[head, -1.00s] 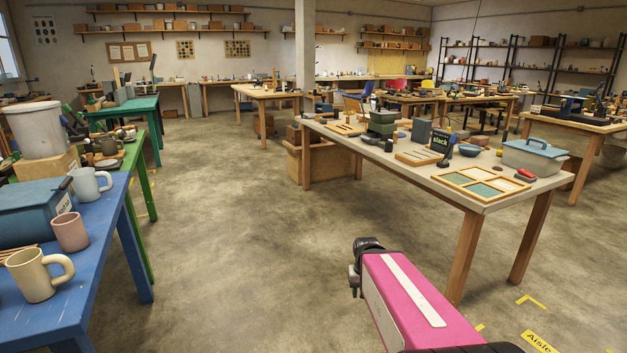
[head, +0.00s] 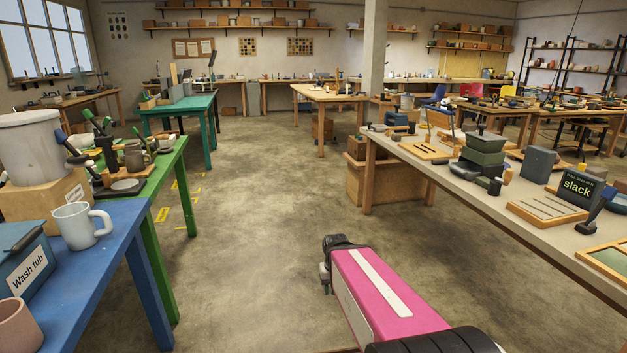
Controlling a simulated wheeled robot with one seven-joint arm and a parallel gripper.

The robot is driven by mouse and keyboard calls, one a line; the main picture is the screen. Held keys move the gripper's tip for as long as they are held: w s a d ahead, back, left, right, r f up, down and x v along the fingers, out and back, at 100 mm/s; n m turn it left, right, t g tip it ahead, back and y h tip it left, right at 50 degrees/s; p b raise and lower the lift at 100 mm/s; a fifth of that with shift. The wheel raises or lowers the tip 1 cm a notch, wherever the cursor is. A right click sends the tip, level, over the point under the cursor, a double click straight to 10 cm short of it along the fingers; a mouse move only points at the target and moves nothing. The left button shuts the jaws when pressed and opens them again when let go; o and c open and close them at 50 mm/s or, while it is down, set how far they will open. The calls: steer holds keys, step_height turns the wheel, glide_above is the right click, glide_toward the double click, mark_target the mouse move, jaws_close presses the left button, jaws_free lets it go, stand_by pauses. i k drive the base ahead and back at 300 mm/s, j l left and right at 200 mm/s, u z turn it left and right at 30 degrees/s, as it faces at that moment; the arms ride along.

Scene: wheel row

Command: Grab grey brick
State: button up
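A dark grey upright block (head: 538,164), which may be the grey brick, stands on the long pale-topped table (head: 478,198) at the right. It is behind a wooden board with grooves and right of a stack of green boxes. My pink arm reaches forward at the bottom middle, over the floor. My gripper (head: 325,280) is at its dark far end, small and mostly hidden by the arm. I cannot see whether its fingers are open. It is well apart from the block and the table.
At left are a blue table (head: 95,275) with a pale mug (head: 80,226) and a green table (head: 160,190). The floor aisle (head: 260,190) between is clear.

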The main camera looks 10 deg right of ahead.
mark_target(465, 127)
steer(key=i+z, duration=0.15)
steer(key=i, duration=0.3)
steer(key=i+j+z, duration=0.15)
steer(key=i, duration=0.25)
steer(key=i+j+z, duration=0.15)
steer(key=i, duration=0.3)
steer(key=i+j+z, duration=0.1)
steer(key=i, duration=0.3)
steer(key=i+j+z, duration=0.25)
steer(key=i+z, duration=0.15)
steer(key=i+j+z, duration=0.65)
steer(key=j+z, duration=0.2)
steer(key=i+j+z, duration=0.2)
steer(key=j+z, duration=0.2)
steer(key=j, duration=0.15)
steer(key=i+j+z, duration=0.1)
steer(key=j, duration=0.35)
steer(key=i+j+z, duration=0.1)
steer(key=j, duration=0.3)
